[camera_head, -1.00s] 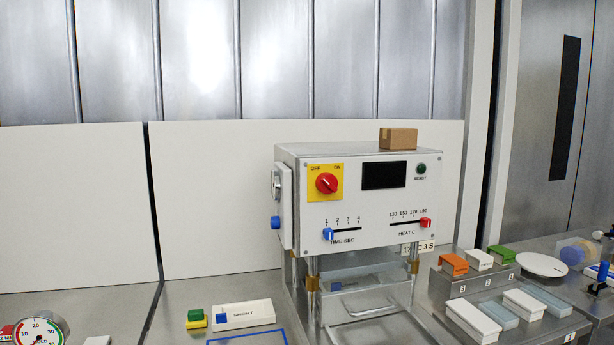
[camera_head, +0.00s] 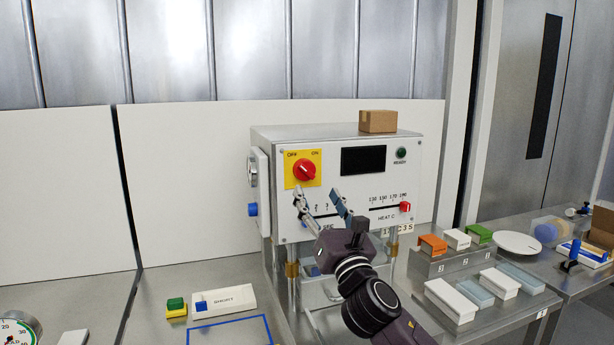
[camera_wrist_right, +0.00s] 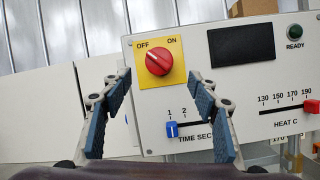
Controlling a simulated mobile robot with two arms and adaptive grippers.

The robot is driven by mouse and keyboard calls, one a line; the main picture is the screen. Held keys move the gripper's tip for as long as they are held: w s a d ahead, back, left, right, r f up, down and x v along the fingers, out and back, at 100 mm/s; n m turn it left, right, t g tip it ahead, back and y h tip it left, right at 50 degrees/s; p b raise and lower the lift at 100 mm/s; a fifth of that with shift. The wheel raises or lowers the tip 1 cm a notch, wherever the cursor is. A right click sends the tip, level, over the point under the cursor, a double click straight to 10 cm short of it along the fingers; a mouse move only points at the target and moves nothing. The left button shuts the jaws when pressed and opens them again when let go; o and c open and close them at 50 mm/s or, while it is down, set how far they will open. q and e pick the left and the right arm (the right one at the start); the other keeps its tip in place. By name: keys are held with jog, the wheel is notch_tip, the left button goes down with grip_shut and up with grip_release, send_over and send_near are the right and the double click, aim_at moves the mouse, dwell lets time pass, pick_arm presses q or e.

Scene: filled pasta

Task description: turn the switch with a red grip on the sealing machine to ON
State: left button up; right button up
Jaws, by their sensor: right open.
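The sealing machine (camera_head: 265,135) stands on the steel table, its white front panel facing me. The red switch grip (camera_head: 304,170) sits on a yellow plate marked OFF on the left and ON on the right. In the right wrist view the round red grip (camera_wrist_right: 158,58) has a white mark pointing up and left, towards OFF. My right gripper (camera_head: 318,194) is open and empty, in front of the panel and just below the switch. In the right wrist view its two fingers (camera_wrist_right: 160,100) stand apart, below and to either side of the switch. My left gripper is not in view.
Below the switch are a blue TIME SEC slider (camera_wrist_right: 172,129) and a red HEAT C slider (camera_head: 405,207). A cardboard box (camera_head: 378,121) sits on the machine. Several lidded boxes and a white disc (camera_head: 517,243) stand at right.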

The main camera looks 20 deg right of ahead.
aim_at(308, 176)
jog(key=shift+p+x, duration=1)
jog(key=shift+x, duration=2.8)
jog(key=shift+c, duration=0.6)
jog(key=shift+a, duration=0.1)
jog(key=c, duration=1)
